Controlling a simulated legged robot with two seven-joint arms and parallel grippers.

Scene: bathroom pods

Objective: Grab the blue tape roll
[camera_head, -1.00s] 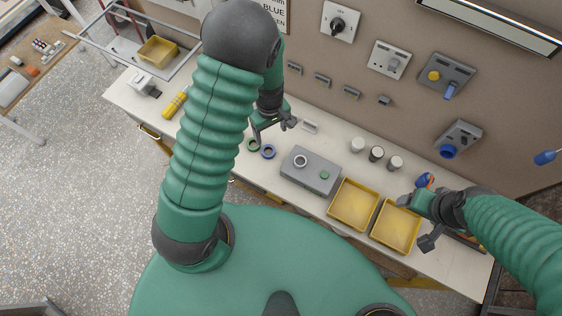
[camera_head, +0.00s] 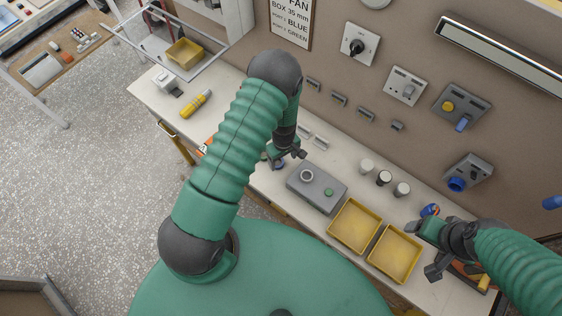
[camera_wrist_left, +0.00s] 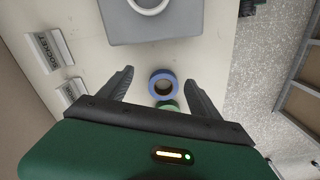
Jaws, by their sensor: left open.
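The blue tape roll (camera_wrist_left: 163,72) lies flat on the bench in the left wrist view. It sits between the two fingers of my left gripper (camera_wrist_left: 159,77), which is open and empty. A green tape roll (camera_wrist_left: 168,104) lies just behind it, partly hidden by the gripper body. In the head view my left gripper (camera_head: 286,158) is low over the bench, left of the grey box, and mostly hides the blue roll. My right gripper (camera_head: 428,250) hangs at the right, beside the yellow trays; its jaw opening is unclear.
A grey box (camera_head: 305,193) stands right of the left gripper, with two yellow trays (camera_head: 341,245) (camera_head: 416,263) beyond it. Several small cups (camera_head: 384,178) stand behind. A yellow tool (camera_head: 195,104) lies at the left. The wall with switches (camera_head: 361,45) borders the bench.

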